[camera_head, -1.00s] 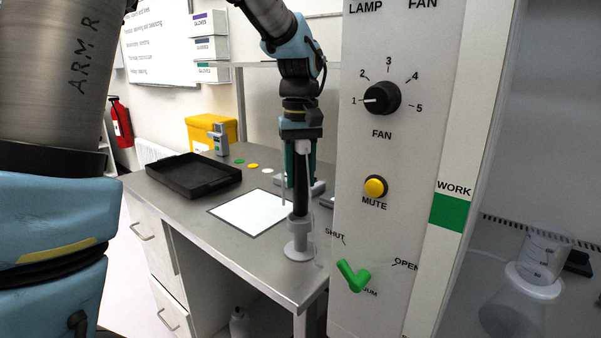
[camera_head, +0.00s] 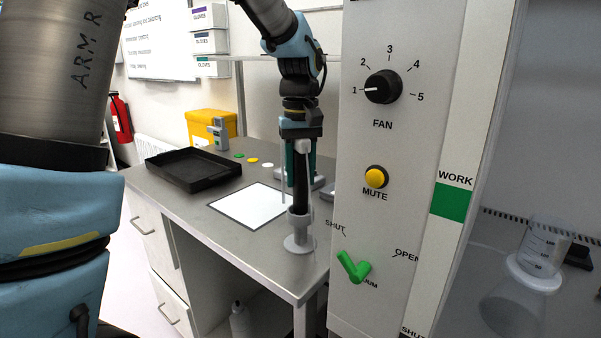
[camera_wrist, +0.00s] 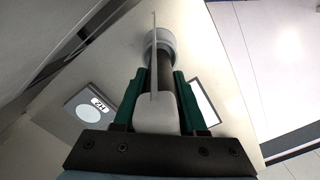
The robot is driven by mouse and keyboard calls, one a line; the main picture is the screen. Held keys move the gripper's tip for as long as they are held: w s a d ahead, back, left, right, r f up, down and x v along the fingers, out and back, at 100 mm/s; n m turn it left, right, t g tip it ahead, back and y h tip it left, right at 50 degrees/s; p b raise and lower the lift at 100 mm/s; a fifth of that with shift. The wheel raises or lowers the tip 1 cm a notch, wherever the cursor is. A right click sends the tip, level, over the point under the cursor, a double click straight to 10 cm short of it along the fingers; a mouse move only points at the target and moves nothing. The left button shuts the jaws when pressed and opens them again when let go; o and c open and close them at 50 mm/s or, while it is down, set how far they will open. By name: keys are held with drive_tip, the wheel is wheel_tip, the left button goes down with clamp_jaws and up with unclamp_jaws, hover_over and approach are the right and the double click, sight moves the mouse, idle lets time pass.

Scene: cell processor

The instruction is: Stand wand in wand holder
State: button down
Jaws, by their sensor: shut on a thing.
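The wand (camera_head: 301,195) has a dark shaft and a pale head, and it stands roughly upright in my gripper. My gripper (camera_head: 301,172) has green fingers and is shut on the wand from above. The wand holder (camera_head: 299,243) is a pale round base with a short cup, near the bench's front edge. The wand's lower end meets the holder's cup, but how deep it sits is hidden. In the wrist view, the wand's pale head (camera_wrist: 155,112) is between the fingers (camera_wrist: 158,78), and the holder (camera_wrist: 160,41) is around or behind the dark shaft's far end.
A black tray (camera_head: 193,170) and a white mat (camera_head: 248,204) lie on the grey bench left of the holder. A yellow bin (camera_head: 204,122) is at the back. The control panel (camera_head: 400,140) stands close on the right. The bench edge is near the holder.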

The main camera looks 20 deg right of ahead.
drive_tip(key=shift+f, duration=0.1)
drive_tip(key=shift+f, duration=0.3)
drive_tip(key=shift+f, duration=0.3)
idle(0.3)
drive_tip(key=shift+c, duration=1.9)
unclamp_jaws()
wheel_tip(320, 180, up, 11)
drive_tip(key=shift+f+b, duration=0.1)
drive_tip(key=shift+b, duration=0.9)
